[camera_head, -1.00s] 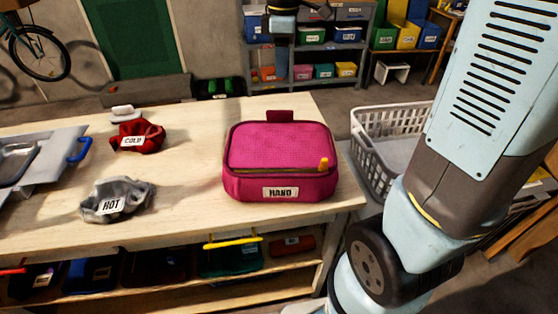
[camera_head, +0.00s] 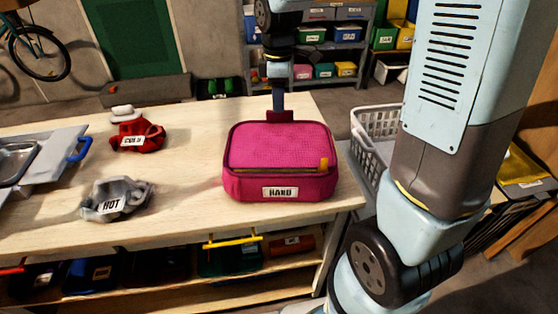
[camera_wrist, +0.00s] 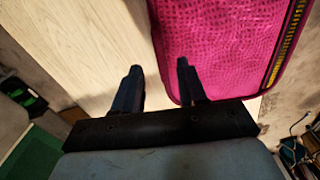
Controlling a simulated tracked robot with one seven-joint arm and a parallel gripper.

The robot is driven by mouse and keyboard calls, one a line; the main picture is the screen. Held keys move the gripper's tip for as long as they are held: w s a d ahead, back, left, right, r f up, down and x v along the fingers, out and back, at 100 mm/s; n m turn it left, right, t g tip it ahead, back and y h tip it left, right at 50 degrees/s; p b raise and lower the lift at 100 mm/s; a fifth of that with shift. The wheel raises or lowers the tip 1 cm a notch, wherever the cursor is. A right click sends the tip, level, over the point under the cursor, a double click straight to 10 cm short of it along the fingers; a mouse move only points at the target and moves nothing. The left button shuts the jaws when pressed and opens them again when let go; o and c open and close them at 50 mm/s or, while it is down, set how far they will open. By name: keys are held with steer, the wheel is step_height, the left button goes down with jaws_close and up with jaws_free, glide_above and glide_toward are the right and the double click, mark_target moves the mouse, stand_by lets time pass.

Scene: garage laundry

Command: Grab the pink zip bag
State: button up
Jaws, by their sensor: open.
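The pink zip bag (camera_head: 278,147) sits upright on the wooden workbench, with a "HAND" label on its front and a yellow zip pull at its right. A dark pink tab (camera_head: 280,116) stands at its back edge. My gripper (camera_head: 279,108) is behind the bag, pointing down at the tab. In the wrist view my gripper (camera_wrist: 158,78) is open, with two dark fingers apart. There the right finger overlaps the pink bag (camera_wrist: 225,45) and the left finger is over the bare wood. The tab is hidden in the wrist view, and I cannot tell whether a finger touches it.
On the workbench (camera_head: 190,190) are a grey "HOT" cloth (camera_head: 117,198), a red cloth (camera_head: 137,134) and a grey tray with a blue handle (camera_head: 78,150). A white basket (camera_head: 373,130) stands right of the bench. Bare wood lies left of the bag.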

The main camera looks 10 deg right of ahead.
steer(key=shift+s+d+f, duration=0.1)
steer(key=shift+f, duration=1.05)
steer(key=shift+d+f, duration=0.1)
steer(key=shift+f, duration=1)
steer(key=shift+c, duration=0.4)
jaws_close()
